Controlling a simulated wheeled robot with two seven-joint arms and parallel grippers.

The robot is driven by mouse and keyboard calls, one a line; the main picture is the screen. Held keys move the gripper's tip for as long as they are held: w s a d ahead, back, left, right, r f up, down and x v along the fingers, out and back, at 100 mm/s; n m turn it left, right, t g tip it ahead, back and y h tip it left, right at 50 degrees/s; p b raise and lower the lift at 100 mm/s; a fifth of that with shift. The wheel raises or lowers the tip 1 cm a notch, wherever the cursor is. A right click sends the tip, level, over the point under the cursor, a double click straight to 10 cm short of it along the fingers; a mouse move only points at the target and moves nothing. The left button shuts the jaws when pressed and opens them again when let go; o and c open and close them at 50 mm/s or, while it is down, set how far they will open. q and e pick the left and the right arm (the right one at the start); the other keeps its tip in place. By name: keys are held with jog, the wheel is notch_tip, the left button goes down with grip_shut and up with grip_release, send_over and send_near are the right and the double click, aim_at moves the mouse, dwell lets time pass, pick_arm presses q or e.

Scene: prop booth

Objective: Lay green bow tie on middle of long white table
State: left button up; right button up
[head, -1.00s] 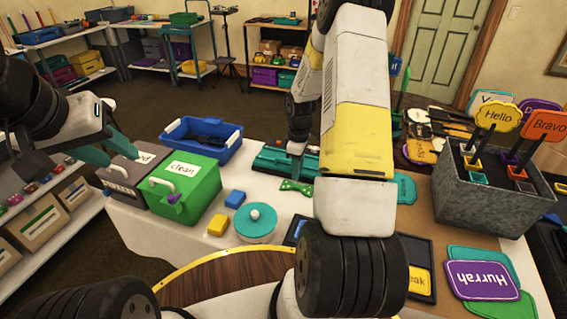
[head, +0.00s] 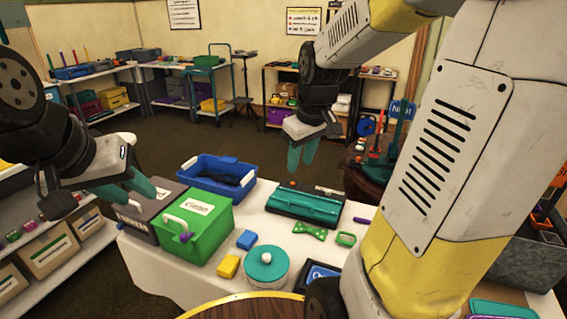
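The green bow tie (head: 310,231) lies on the long white table (head: 262,212), in front of a teal case. My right gripper (head: 302,157) hangs in the air above and behind the bow tie, fingers pointing down. Its teal fingers look slightly apart with nothing between them. My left gripper (head: 137,194) is at the left, over or near the dark grey box. Its teal fingers are apart and empty. My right arm hides much of the table's right side.
On the table are a green "clean" box (head: 196,225), a dark grey box (head: 140,222), a blue bin (head: 217,173), a teal case (head: 306,205), a round teal tin (head: 266,268), blue (head: 246,239) and yellow (head: 228,266) blocks, and a green ring (head: 346,239). Bare cloth shows left of the bow tie.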

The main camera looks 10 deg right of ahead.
jog(key=s+a+r+m+t, duration=0.1)
jog(key=s+a+r+m, duration=0.1)
jog(key=s, duration=0.4)
jog(key=s+a+r+m+t+y, duration=0.1)
jog(key=s+a+r+m, duration=0.1)
jog(key=s, duration=0.5)
jog(key=shift+a+r+t+y, duration=0.3)
jog(key=shift+a+r, duration=0.25)
jog(key=shift+r, duration=0.3)
